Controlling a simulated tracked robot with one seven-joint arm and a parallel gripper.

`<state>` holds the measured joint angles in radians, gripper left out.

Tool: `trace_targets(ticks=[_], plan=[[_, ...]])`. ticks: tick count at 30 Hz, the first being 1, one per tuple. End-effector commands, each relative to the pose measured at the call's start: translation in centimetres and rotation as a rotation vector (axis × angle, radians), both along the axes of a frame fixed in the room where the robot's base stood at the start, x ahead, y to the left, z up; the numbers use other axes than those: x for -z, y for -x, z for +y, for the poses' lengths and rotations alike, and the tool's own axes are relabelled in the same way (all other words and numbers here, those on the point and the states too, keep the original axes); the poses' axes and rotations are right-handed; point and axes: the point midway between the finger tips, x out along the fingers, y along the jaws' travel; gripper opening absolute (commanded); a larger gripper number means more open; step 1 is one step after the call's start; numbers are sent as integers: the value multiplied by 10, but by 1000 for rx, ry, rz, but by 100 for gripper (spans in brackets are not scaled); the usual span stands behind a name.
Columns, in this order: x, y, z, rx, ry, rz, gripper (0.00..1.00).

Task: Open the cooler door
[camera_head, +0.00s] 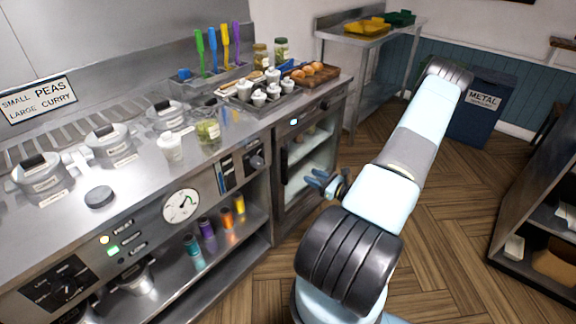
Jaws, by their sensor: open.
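The cooler (309,150) is built in under the right end of the steel counter. Its glass door (309,171) looks shut, and shelves with pale items show behind the glass. A dark upright handle (284,166) runs along the door's left side. My gripper (318,182) is open, with blue fingers pointing left toward the door. It appears in front of the door's lower part, to the right of the handle. I cannot tell the exact gap to the door. Nothing shows between the fingers.
The counter (150,190) holds lidded wells, jars (208,131) and a tray of white cups (258,97). Open shelves with coloured bottles (207,233) lie left of the cooler. A metal bin (483,108) and dark shelving (540,190) stand right. The wooden floor (450,215) between is clear.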

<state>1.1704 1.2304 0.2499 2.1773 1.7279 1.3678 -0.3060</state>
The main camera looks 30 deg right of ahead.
Motion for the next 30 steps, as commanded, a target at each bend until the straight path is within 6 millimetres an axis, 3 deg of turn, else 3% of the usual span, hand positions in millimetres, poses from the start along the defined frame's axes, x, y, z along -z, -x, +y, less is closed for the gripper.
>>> trace_targets(ticks=[8, 30], plan=[[11, -7, -2, 41, -22, 6, 43], [10, -115, 38, 39, -21, 6, 43]])
